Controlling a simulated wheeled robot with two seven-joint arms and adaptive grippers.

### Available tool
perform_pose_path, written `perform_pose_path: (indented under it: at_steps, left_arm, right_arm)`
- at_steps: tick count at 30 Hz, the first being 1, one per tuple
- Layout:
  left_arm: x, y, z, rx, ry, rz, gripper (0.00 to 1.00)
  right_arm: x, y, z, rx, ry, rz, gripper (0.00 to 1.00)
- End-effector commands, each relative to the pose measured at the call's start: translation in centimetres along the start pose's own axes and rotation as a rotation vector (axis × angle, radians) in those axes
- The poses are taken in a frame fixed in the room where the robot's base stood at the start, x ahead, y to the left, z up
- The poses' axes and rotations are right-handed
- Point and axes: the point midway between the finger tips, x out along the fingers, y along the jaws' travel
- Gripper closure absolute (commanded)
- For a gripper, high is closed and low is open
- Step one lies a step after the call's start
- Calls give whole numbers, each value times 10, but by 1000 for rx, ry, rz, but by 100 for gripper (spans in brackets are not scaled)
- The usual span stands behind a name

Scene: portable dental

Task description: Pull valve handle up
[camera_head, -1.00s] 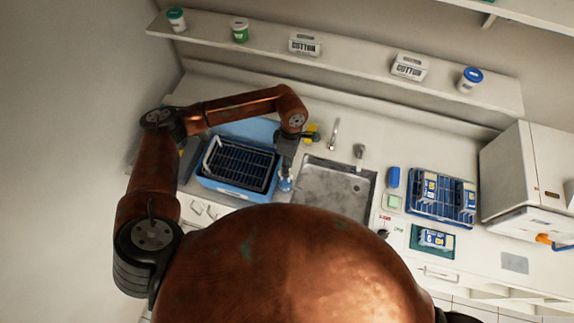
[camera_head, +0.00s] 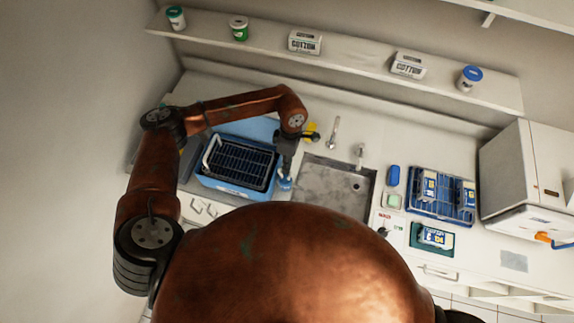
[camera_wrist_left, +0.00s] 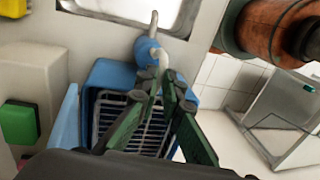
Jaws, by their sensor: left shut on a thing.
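The blue valve (camera_wrist_left: 151,50) with a pale spout-like end stands beside the blue tub (camera_wrist_left: 112,74) in the left wrist view. Its blue part also shows below my gripper in the head view (camera_head: 284,184). My left gripper (camera_wrist_left: 163,75) points down at it, with its green-and-black fingers on either side of the pale handle (camera_wrist_left: 160,60) and shut on it. In the head view my left gripper (camera_head: 285,172) sits at the right edge of the tub (camera_head: 263,130); its fingertips are too small to make out. My right gripper is not in view.
A dark rack (camera_head: 240,165) sits in the tub. The metal sink (camera_head: 325,190) lies to the right, with a tap (camera_head: 360,155) behind it. A yellow item (camera_head: 312,127) is at the back. A blue rack (camera_head: 420,205) and a white machine (camera_head: 530,185) stand farther right.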

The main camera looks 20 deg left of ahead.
Motion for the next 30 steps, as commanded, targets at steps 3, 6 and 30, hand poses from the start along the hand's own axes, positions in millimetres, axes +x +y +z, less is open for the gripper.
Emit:
perform_pose_path:
  at_steps: [3, 6, 30]
  left_arm:
    - [0, 0, 0, 0, 0, 1, 100]
    - [0, 0, 0, 0, 0, 1, 100]
    - [-32, -6, 0, 0, 0, 1, 75]
  right_arm:
    - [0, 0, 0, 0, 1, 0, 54]
    - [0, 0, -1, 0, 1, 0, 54]
    - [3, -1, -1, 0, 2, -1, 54]
